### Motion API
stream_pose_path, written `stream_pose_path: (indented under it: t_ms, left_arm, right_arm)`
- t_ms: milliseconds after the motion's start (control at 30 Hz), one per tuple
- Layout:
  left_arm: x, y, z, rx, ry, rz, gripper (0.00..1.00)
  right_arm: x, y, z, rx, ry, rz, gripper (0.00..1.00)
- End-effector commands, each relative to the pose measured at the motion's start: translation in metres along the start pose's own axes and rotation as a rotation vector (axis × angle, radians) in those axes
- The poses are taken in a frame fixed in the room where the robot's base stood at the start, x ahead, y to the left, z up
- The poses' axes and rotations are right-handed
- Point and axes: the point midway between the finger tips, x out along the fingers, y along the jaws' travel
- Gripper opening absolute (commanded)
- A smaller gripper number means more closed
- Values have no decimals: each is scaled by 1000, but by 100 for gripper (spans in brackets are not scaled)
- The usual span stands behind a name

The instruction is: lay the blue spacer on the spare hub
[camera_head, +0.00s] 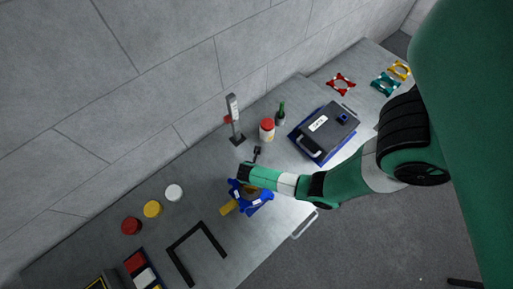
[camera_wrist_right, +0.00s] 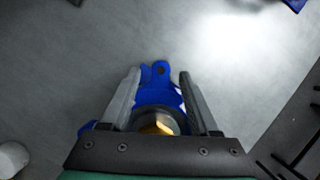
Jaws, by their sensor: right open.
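My right gripper (camera_wrist_right: 158,80) is open, with its two grey fingers on either side of part of a blue piece (camera_wrist_right: 158,90), which looks like the blue spacer. I cannot tell whether the fingers touch it. A dark round part with a gold block (camera_wrist_right: 157,128) shows at the near end of the blue piece. In the head view the blue piece (camera_head: 258,203) lies on the bench beneath my right arm, which partly hides it. I cannot clearly make out the spare hub. My left gripper is out of view.
A grey-and-blue case (camera_head: 326,131) stands to the right. A grey upright gauge (camera_head: 234,118), a red-capped jar (camera_head: 267,129) and a green bottle (camera_head: 281,113) stand behind. Red (camera_head: 341,84), teal (camera_head: 385,84) and yellow (camera_head: 399,70) pieces lie far right. A black frame (camera_head: 190,246) lies front left.

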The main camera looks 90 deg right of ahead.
Motion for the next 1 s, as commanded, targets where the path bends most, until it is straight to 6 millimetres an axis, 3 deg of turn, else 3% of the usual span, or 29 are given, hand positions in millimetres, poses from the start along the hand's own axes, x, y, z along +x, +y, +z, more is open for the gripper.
stream_pose_path:
  t_ms: [167,400,600,1000]
  left_arm:
    - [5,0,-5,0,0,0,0]
    - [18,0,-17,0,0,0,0]
    - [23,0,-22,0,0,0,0]
    - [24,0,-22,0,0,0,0]
  right_arm:
    - [-16,1,1,0,0,3,62]
    - [-72,1,1,-2,0,6,62]
    - [-108,1,0,-1,0,3,62]
    - [-116,0,0,0,0,1,62]
